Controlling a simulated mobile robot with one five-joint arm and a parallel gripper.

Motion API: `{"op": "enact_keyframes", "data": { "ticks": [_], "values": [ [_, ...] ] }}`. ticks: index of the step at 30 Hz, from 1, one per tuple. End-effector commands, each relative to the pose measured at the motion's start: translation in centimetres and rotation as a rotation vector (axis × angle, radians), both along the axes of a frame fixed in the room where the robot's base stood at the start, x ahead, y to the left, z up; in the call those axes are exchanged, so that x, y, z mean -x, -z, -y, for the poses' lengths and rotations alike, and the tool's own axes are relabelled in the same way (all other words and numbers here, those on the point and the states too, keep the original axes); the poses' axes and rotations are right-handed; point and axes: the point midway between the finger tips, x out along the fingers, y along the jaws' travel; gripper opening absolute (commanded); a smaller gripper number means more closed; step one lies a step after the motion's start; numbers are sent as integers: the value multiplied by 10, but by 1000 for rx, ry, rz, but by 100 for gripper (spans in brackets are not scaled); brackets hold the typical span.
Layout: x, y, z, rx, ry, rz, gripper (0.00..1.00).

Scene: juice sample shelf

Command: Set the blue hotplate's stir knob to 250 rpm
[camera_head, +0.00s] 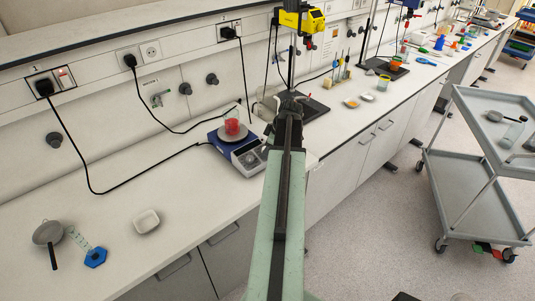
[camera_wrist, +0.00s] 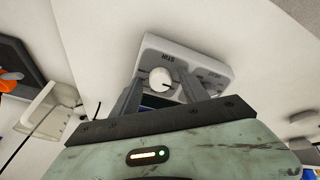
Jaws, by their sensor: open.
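The blue hotplate (camera_head: 222,146) sits on the bench in the head view, with a pale front panel. My arm stands close to the panel's right end. In the wrist view the panel (camera_wrist: 205,69) carries a round white stir knob (camera_wrist: 159,78) with a dark pointer mark, beside upside-down STIR lettering. My gripper (camera_wrist: 161,92) is open, with one finger on each side of the knob. I cannot tell whether either finger touches it. The speed scale and the exact setting are too small to read. The gripper is not clearly visible in the head view.
A beaker of red liquid (camera_head: 232,127) stands on the hotplate's top. A white dish (camera_head: 146,221), a strainer (camera_head: 47,233) and a blue-based cylinder (camera_head: 95,257) lie on the left bench. Black cables run behind the hotplate. A grey cart (camera_head: 477,150) stands at right.

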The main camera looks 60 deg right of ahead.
Motion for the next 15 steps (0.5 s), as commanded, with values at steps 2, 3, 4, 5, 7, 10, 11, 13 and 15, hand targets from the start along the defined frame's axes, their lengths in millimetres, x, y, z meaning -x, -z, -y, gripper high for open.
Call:
{"op": "enact_keyframes", "data": {
  "ticks": [2,3,4,5,7,10,11,13,15],
  "values": [
    [0,-2,0,0,0,0,52],
    [0,-2,0,0,0,0,52],
    [0,-2,0,0,0,0,52],
    [0,-2,0,0,0,0,44],
    [0,-2,0,0,0,0,24],
    [0,-2,0,0,1,0,0],
    [1,-2,0,0,1,0,0],
    [2,-2,-3,-1,2,-1,0],
    [1,-2,-2,-3,5,-1,0]
  ]
}}
